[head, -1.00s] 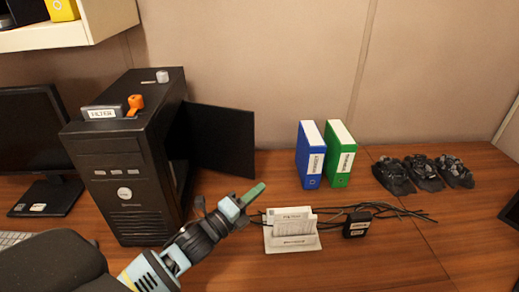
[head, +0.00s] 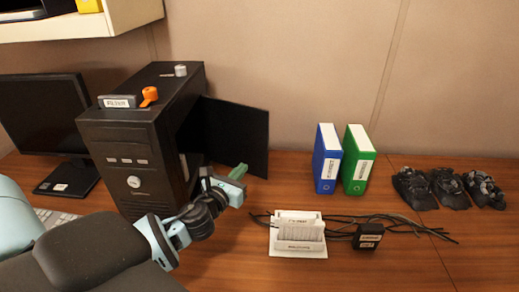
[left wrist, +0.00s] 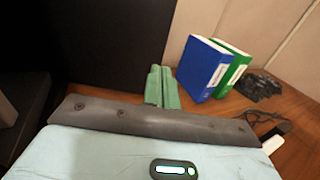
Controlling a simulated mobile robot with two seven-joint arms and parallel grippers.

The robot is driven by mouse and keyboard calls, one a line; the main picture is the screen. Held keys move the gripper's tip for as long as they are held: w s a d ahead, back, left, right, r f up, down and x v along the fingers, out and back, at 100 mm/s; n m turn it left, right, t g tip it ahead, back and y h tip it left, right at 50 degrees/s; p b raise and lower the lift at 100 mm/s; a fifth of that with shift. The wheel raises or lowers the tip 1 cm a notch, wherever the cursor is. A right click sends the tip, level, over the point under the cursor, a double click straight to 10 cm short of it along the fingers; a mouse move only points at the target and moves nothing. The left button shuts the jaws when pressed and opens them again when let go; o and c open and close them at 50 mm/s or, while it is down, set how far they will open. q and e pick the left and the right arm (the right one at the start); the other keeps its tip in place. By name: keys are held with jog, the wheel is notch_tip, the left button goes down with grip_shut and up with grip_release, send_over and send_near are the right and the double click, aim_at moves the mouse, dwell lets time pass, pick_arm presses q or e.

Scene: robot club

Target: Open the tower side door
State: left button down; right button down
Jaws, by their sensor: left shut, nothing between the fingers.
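The black computer tower (head: 135,160) stands upright on the desk at the left of the head view. Its side door (head: 238,138) is a flat black panel, swung out from the tower's right side and standing well open. A dark panel, seemingly this door, fills the upper left of the left wrist view (left wrist: 90,45). My left gripper (head: 238,173) is shut and empty, its green fingertips in front of the door's lower part. The fingers also show together in the left wrist view (left wrist: 161,85). I cannot tell whether they touch the door. My right gripper is out of view.
A blue binder (head: 327,160) and a green binder (head: 358,160) stand right of the door. A white card holder (head: 298,236), cables and a small black box (head: 368,236) lie nearer. A monitor (head: 42,120) stands left of the tower. Desk between door and binders is clear.

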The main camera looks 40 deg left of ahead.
aim_at(264, 144)
pick_arm(q)
jog(key=w, duration=0.4)
jog(key=w+a, duration=0.1)
jog(key=w, duration=0.7)
jog(key=shift+a, duration=0.3)
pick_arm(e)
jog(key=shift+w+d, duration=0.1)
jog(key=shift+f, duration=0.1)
